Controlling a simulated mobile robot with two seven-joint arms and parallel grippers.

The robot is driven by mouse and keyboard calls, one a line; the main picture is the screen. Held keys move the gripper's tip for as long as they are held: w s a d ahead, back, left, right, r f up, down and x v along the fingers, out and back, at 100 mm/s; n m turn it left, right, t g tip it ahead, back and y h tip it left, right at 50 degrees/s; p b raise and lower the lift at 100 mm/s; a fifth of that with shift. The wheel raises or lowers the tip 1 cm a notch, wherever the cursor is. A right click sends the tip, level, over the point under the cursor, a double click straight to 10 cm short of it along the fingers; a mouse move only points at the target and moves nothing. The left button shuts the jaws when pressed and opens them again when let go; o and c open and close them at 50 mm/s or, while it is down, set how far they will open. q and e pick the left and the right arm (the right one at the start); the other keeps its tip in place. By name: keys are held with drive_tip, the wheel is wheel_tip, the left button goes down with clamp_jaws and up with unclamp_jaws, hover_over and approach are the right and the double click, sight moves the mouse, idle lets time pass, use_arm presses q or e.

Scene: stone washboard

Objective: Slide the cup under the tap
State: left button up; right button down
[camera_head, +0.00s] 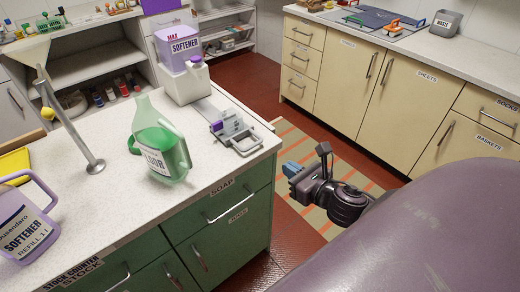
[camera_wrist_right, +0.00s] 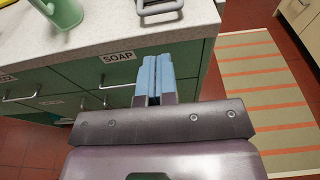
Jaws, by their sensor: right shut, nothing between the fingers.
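A white dispenser (camera_head: 184,82) with a lilac softener bottle (camera_head: 178,46) on top stands at the counter's back right. A purple-topped part (camera_head: 196,59), seemingly its tap, is on its front. A metal rail runs from its base to a grey sliding holder (camera_head: 238,134) near the counter's right edge; the holder's end also shows in the right wrist view (camera_wrist_right: 158,8). I cannot make out a cup for certain. My right gripper (camera_head: 291,169) is beyond the counter's right edge, apart from the holder; its blue fingers (camera_wrist_right: 154,76) are shut and empty. My left gripper is out of view.
A green floor-cleaner jug (camera_head: 160,150) stands left of the holder. A metal stand (camera_head: 72,125) and a softener refill jug (camera_head: 22,222) are farther left. Green drawers (camera_head: 218,205) lie below the counter (camera_head: 110,205). Open floor with a striped rug (camera_head: 315,215) lies right.

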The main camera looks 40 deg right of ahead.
approach(241, 136)
drive_tip(key=shift+w+f, duration=0.2)
drive_tip(key=shift+f, duration=0.25)
drive_tip(key=shift+w, duration=0.2)
drive_tip(key=shift+w, duration=0.1)
drive_tip(key=x, duration=0.3)
drive_tip(key=shift+w+a+r, duration=0.1)
drive_tip(key=shift+w+r, duration=0.25)
drive_tip(key=shift+w, duration=0.35)
